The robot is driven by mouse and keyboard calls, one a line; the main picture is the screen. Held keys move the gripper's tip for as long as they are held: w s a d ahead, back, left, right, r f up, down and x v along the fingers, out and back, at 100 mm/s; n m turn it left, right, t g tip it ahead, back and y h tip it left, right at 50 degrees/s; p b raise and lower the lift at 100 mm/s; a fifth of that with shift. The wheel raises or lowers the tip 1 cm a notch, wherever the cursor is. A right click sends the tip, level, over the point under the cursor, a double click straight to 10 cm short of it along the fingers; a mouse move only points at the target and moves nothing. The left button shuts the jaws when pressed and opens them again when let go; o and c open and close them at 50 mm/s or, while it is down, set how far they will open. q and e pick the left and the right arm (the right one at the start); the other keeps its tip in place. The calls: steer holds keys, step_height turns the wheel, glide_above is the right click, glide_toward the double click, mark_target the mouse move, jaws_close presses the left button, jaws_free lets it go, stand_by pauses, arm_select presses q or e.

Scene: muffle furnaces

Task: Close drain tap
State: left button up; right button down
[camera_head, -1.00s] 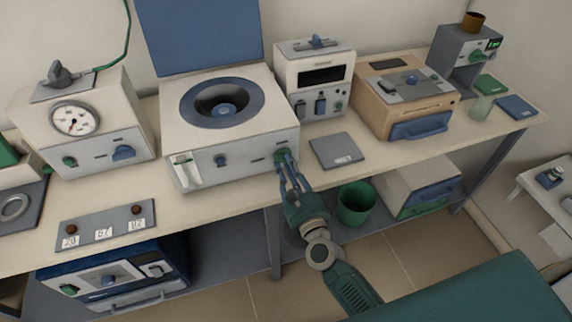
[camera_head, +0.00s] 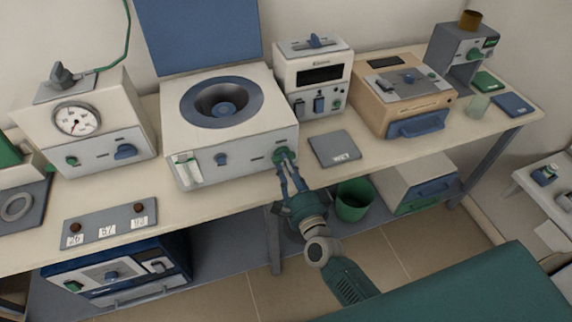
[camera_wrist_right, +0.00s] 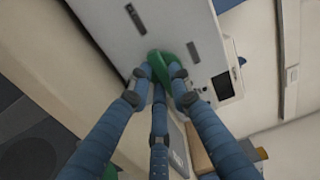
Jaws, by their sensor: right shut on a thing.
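A green knob (camera_head: 279,155), apparently the drain tap, sits at the right of the front panel of a white machine with an open blue lid (camera_head: 198,32). In the right wrist view this green knob (camera_wrist_right: 160,60) lies between the fingertips. My right gripper (camera_head: 285,163) reaches up to it from the front. In the wrist view the blue fingers of my right gripper (camera_wrist_right: 164,75) are closed around the knob, touching it. The fingers hide part of the knob, and its turn position is hard to tell. My left gripper is not in view.
The white machine (camera_head: 232,138) stands on a long bench (camera_head: 225,197). A grey pad (camera_head: 335,149) lies right of the gripper. A green bin (camera_head: 353,201) is below the bench edge, close to my right arm. A gauge unit (camera_head: 98,140) stands at the left.

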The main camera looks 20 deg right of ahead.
stand_by(0.4)
steer(key=c, duration=1.6)
jaws_free()
steer(key=shift+o, duration=0.2)
steer(key=s, duration=1.2)
steer(key=shift+d, duration=0.2)
